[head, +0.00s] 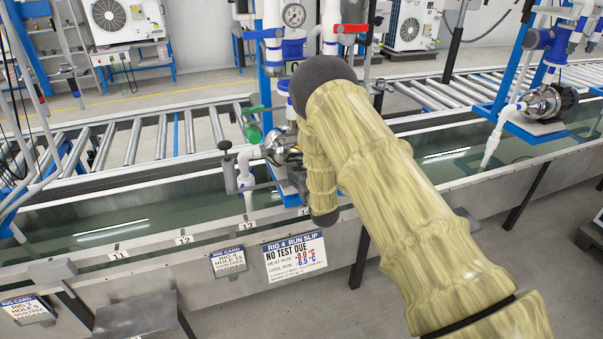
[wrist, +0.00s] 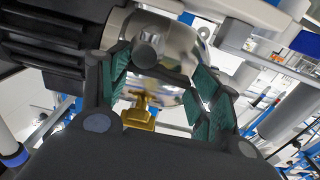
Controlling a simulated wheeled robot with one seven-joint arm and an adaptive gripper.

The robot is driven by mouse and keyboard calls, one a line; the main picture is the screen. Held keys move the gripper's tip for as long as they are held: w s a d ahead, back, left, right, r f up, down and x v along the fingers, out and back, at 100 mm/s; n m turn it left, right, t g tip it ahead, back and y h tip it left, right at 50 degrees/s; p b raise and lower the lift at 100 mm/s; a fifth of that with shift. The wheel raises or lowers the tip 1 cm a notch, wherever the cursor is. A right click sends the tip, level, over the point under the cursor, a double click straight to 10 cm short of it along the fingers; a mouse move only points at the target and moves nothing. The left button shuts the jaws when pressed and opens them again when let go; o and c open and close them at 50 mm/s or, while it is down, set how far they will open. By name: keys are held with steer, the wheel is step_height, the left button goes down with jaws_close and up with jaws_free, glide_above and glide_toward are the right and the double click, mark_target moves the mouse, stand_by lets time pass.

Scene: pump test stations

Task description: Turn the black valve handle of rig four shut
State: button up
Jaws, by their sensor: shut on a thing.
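In the wrist view, my gripper (wrist: 162,72) has its teal-padded fingers around a dark handle with a round grey-black end (wrist: 148,45), the black valve handle. A brass valve part (wrist: 138,112) shows between the fingers, below the handle's end. Behind are rig four's silver pump body (wrist: 190,42) and a black ribbed motor (wrist: 40,50). In the head view, the silver pump (head: 281,148) stands left of my sleeved arm, which hides most of the gripper and the handle. The handle's exact angle cannot be told.
A green handle (head: 252,131) and a red handle (head: 350,28) sit on nearby pipework. A rig 4 run slip (head: 294,257) reading "no test due" hangs on the trough front. A roller conveyor (head: 140,143) runs behind the water trough. Another pump (head: 541,102) stands at right.

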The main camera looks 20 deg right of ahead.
steer(key=o, duration=1)
steer(key=s, duration=1.2)
